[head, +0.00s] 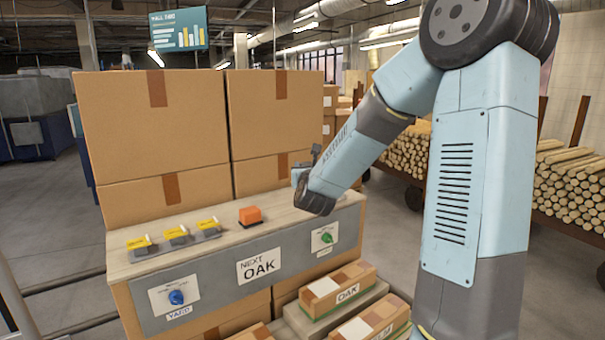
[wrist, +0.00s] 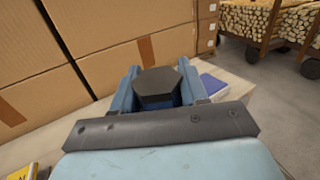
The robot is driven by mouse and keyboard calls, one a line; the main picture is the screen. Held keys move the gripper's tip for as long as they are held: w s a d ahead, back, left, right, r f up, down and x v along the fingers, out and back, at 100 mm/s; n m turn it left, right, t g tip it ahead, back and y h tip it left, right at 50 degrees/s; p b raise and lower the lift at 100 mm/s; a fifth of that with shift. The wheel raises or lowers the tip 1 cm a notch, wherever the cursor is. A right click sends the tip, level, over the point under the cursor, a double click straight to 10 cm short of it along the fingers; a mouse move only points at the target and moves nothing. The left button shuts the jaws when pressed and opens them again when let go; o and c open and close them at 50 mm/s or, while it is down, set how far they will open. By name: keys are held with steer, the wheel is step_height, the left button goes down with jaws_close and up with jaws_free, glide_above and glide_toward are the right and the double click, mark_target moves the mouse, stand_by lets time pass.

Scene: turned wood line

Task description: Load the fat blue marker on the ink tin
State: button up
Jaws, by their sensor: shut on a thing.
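My gripper (wrist: 157,90) is shut on a thick piece with a dark six-sided end, which I take to be the fat blue marker (wrist: 156,84). Its lower part is mostly hidden by the fingers. In the head view my gripper (head: 301,176) is over the right part of the bench top, and my wrist hides what it holds. A flat blue thing with a pale edge, perhaps the ink tin (wrist: 214,87), lies on the bench just right of the fingers in the wrist view. The marker is apart from it in that picture.
The bench (head: 290,225) carries an orange block (head: 250,215) and a grey rack with several yellow-topped pieces (head: 176,233). Large cartons (head: 155,130) stand close behind. Labelled wood blocks (head: 337,290) lie low in front. The bench top between the orange block and my gripper looks clear.

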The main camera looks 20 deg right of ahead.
steer(key=w+d+f+n+t, duration=0.1)
steer(key=w+d+f+n, duration=0.1)
steer(key=w+d, duration=0.55)
steer(key=w+d+f+n+t, duration=0.1)
steer(key=w+d, duration=0.3)
steer(key=w, duration=0.6)
steer(key=shift+w+d+f, duration=0.1)
steer(key=shift+f, duration=1.4)
steer(key=shift+d+f, duration=0.1)
steer(key=shift+f, duration=1.4)
steer(key=shift+f, duration=0.8)
step_height(320, 180, up, 7)
steer(key=shift+r, duration=0.2)
stand_by(0.6)
stand_by(0.6)
